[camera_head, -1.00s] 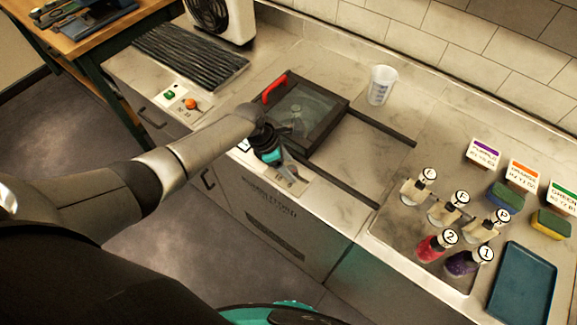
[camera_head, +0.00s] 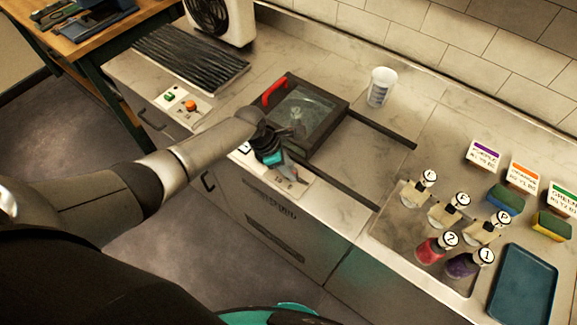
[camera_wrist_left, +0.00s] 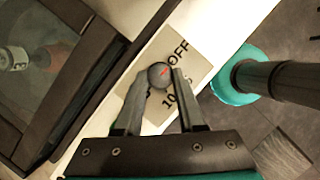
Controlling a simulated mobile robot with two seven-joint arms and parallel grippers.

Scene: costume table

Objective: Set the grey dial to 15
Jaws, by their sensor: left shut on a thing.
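The grey dial (camera_wrist_left: 160,75) is a round knob with a red pointer mark, on a beige plate (camera_wrist_left: 195,68) printed with "OFF" and "10"; other markings are hidden by my fingers. My left gripper (camera_wrist_left: 156,82) is shut on the dial, one finger on each side. In the head view my left gripper (camera_head: 290,175) reaches down to the plate (camera_head: 298,187) on the counter's front strip, and it hides the dial. The red pointer lies toward the upper right in the wrist view, near the "OFF" side. My right gripper is not in view.
A dark framed glass-lidded box with a red handle (camera_head: 275,90) stands just behind the dial. A plate with green and orange buttons (camera_head: 190,105) is to the left. A beaker (camera_head: 380,87), labelled bottles (camera_head: 437,248) and a blue tray (camera_head: 523,285) are to the right.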

